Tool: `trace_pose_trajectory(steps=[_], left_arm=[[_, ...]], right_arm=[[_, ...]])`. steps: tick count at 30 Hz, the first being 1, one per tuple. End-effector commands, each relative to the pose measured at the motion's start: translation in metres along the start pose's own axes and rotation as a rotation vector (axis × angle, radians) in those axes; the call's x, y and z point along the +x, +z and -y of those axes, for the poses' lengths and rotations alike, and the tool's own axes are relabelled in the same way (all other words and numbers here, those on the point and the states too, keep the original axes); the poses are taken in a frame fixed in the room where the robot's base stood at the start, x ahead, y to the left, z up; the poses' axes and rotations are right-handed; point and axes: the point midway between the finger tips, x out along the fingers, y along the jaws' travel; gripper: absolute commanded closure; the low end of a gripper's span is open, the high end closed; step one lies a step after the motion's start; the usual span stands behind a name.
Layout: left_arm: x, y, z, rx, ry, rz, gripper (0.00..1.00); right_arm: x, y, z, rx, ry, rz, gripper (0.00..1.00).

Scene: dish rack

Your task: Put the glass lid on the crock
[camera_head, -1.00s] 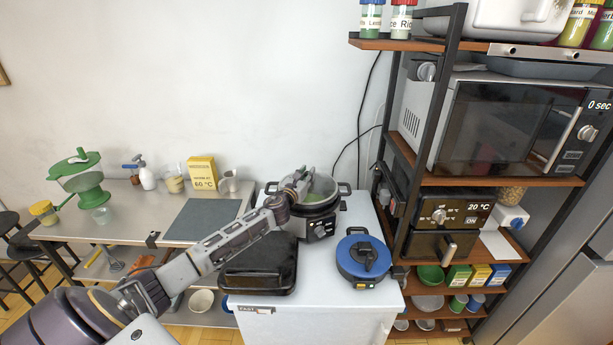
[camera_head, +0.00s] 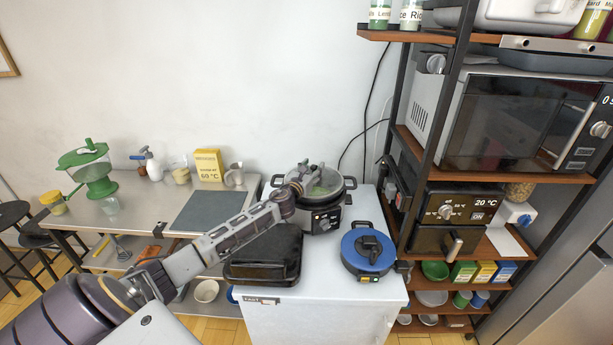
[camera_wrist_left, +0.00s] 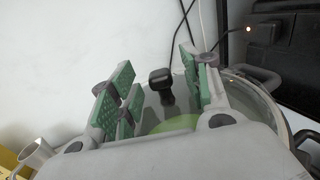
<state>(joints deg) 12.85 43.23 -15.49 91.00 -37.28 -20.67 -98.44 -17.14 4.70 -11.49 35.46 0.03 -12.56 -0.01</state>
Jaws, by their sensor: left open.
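The crock (camera_head: 327,222) is a dark and silver cooker with side handles, at the back of the white counter. The clear glass lid (camera_head: 332,182) lies over its top; I cannot tell whether it is fully seated. In the left wrist view the lid's curved rim (camera_wrist_left: 262,98) shows at right, and its black knob (camera_wrist_left: 160,79) stands between the green finger pads. My left gripper (camera_head: 311,174) is over the lid. In the wrist view it (camera_wrist_left: 156,70) is open, with gaps beside the knob. The gripper hides part of the lid. My right gripper is out of view.
A black lidded box (camera_head: 263,257) sits in front of the crock, under my left arm. A blue round appliance (camera_head: 367,250) stands front right. A shelf rack with a microwave (camera_head: 520,120) rises on the right. The grey board (camera_head: 207,211) at left is bare.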

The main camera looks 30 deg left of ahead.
Motion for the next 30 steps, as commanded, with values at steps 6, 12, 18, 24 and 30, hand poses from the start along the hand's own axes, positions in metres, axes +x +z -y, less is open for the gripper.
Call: trace_pose_trajectory(steps=[6,12,18,24,30], left_arm=[[-0.007,0.0,-0.001,0.001,0.001,0.0,0.52],[-0.02,0.0,-0.001,0.001,0.0,0.0,0.52],[-0.035,0.0,-0.001,0.001,0.001,0.0,0.52],[-0.049,0.0,0.0,0.001,-0.001,0.0,0.52],[-0.063,0.0,0.0,0.002,0.0,0.001,0.52]], right_arm=[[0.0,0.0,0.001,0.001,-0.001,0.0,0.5],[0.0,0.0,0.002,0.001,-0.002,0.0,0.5],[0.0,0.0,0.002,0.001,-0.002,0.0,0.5],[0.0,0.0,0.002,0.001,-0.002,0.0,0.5],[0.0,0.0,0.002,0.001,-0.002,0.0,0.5]])
